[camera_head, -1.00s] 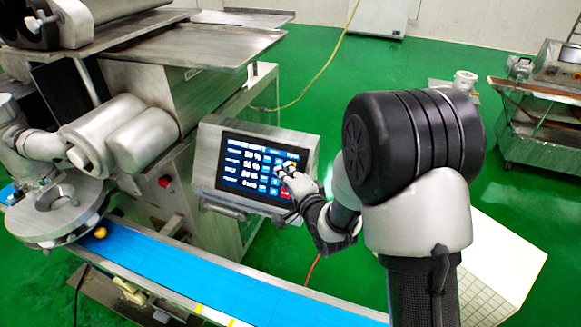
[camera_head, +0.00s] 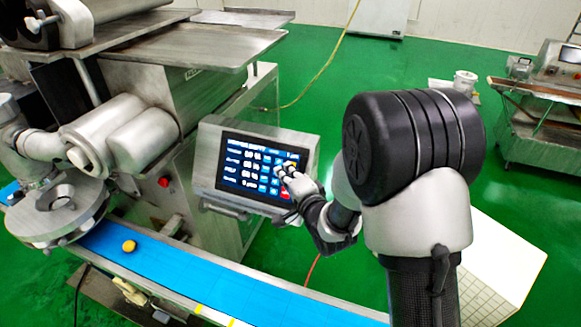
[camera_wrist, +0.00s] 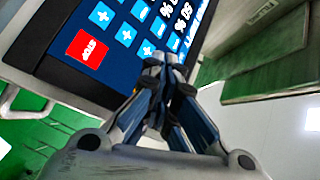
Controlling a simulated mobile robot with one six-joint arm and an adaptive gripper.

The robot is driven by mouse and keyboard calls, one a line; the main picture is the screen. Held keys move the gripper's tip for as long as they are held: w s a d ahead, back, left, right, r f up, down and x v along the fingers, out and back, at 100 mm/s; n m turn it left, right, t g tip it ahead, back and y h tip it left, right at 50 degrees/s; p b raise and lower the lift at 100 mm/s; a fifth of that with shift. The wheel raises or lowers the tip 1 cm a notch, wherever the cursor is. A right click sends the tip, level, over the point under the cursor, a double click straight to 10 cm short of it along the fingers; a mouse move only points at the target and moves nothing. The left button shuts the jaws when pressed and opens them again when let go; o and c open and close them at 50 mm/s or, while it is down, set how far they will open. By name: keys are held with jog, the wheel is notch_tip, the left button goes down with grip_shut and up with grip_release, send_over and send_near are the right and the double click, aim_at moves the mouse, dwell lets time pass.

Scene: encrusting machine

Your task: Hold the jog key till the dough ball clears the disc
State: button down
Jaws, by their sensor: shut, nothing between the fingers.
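The dough ball (camera_head: 129,246) is a small orange-yellow ball on the blue conveyor belt (camera_head: 200,280). It lies to the right of the round metal disc (camera_head: 60,217), with a strip of bare blue belt between them in the head view. The control panel screen (camera_head: 250,165) is lit, with rows of white figures and blue keys. My gripper (camera_head: 282,173) is shut and empty, its tips at the right part of the screen. In the wrist view, my gripper (camera_wrist: 165,68) has its closed tips over the screen's edge; they hide the key under them, and contact is hard to tell.
A red key (camera_wrist: 88,48) marks one corner of the screen in the wrist view. A red button (camera_head: 165,182) sits on the machine body left of the panel. Metal trays (camera_head: 195,45) overhang above. Green floor is open behind the panel.

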jog(key=shift+s, duration=0.1)
jog(key=shift+s+a+r, duration=0.2)
jog(key=shift+s+r, duration=0.2)
jog(key=shift+s, duration=0.1)
jog(key=s, duration=0.1)
jog(key=s+a+r, duration=0.1)
jog(key=s+r, duration=0.1)
jog(key=s, duration=0.1)
jog(key=shift+a+r, duration=0.2)
jog(key=shift+r, duration=0.05)
dwell(0.5)
